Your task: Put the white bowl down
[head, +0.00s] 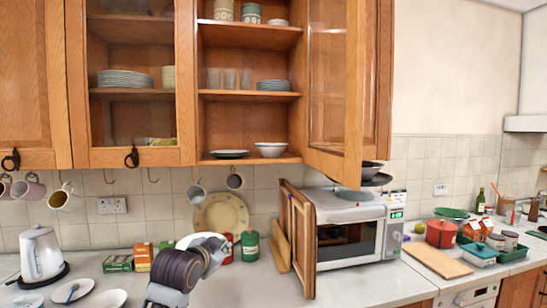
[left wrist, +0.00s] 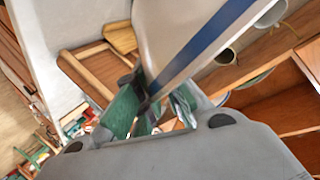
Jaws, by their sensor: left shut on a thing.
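My left gripper (head: 212,250) is raised over the counter (head: 352,289), in front of the tiled wall. It is shut on a white bowl (head: 200,237), which shows only in part behind the gripper. In the left wrist view the white bowl (left wrist: 180,30) is close and large, with a blue band, and its edge lies between the fingers (left wrist: 150,112). The bowl appears tilted there. I cannot tell its height above the counter. My right gripper is not in view.
An open cupboard holds another white bowl (head: 271,150) and a plate (head: 229,154) on its bottom shelf. Its glazed door (head: 332,80) stands open to the right. A kettle (head: 42,255) and small plates (head: 103,299) are left.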

